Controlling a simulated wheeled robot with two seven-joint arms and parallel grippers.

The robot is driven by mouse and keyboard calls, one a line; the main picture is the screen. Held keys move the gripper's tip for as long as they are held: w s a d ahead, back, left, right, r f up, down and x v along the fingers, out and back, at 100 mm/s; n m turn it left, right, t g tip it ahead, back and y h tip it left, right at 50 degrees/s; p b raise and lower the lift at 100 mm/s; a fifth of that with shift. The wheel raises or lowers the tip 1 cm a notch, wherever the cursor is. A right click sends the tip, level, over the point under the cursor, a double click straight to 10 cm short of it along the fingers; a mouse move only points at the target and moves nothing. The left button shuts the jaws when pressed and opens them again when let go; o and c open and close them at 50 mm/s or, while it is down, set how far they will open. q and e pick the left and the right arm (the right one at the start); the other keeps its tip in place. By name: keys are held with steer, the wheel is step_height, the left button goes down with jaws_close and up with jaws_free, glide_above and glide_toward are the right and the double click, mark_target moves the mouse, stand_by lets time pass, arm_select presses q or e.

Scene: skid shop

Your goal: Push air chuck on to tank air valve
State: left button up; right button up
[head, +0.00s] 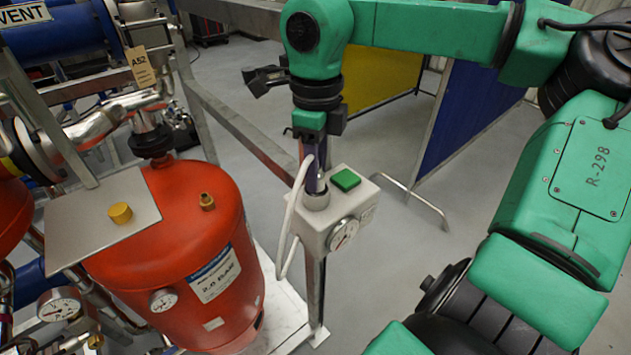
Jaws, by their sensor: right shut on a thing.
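My right gripper (316,180) points down over a grey control box (325,225) on a post. It is shut on the air chuck, which is mostly hidden between the fingers, just above or in a round grey holder (316,201) on the box. I cannot tell whether the chuck is clear of the holder. A white hose (289,225) loops from beside the fingers down the box's left side. The red tank (185,245) stands to the left. A small brass valve (207,202) sticks up from its top, apart from the gripper. My left gripper is not in view.
The box carries a green button (346,180) and a gauge (343,234). A steel frame rail (235,122) runs behind the tank. Pipes crowd the left.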

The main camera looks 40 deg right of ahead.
steer(key=shift+r+p, duration=2.65)
steer(key=shift+r, duration=0.55)
steer(key=shift+f, duration=0.1)
